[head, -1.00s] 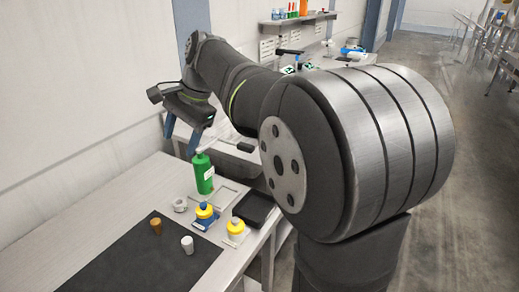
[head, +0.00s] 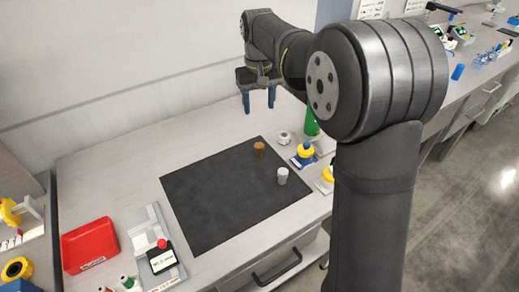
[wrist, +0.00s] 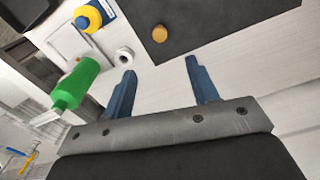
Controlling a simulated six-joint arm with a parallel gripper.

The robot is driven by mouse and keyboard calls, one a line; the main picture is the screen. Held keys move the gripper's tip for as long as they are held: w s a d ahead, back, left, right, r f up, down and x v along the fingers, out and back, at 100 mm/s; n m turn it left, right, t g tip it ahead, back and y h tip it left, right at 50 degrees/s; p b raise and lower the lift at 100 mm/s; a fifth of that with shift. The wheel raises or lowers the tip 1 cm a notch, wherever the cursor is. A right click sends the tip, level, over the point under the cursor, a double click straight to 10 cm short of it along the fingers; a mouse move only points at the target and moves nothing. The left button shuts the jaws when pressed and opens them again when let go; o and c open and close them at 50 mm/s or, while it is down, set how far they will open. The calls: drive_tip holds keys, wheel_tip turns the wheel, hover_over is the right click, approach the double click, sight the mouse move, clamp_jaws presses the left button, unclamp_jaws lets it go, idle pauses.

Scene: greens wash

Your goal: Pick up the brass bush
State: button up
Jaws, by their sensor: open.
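The brass bush (head: 259,149) is a small brown-gold cylinder standing near the far right corner of the dark mat (head: 220,200). In the wrist view the bush (wrist: 159,33) shows from above, beyond my fingertips and between their lines. My gripper (head: 259,106) has two blue fingers pointing down over the bench behind the mat, apart from the bush. In the wrist view my gripper (wrist: 160,66) is open, with nothing between its fingers.
A white ring-shaped part (head: 284,138), a yellow-and-blue bottle (head: 305,150) and a green bottle (wrist: 75,84) stand to the right of the mat. A red tray (head: 90,245) lies at the left. Most of the mat is clear.

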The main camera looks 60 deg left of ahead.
hover_over(259, 145)
drive_tip(key=shift+n, duration=0.3)
drive_tip(key=f, duration=1.1)
drive_tip(key=shift+s+d+f, duration=0.3)
drive_tip(key=shift+w+a+f, duration=0.1)
drive_tip(key=shift+f, duration=0.95)
drive_tip(key=shift+w+a+f, duration=0.1)
drive_tip(key=shift+w+f, duration=0.05)
drive_tip(key=shift+f, duration=0.85)
drive_tip(key=shift+w+a+f, duration=0.1)
drive_tip(key=shift+f, duration=0.95)
drive_tip(key=c, duration=1.1)
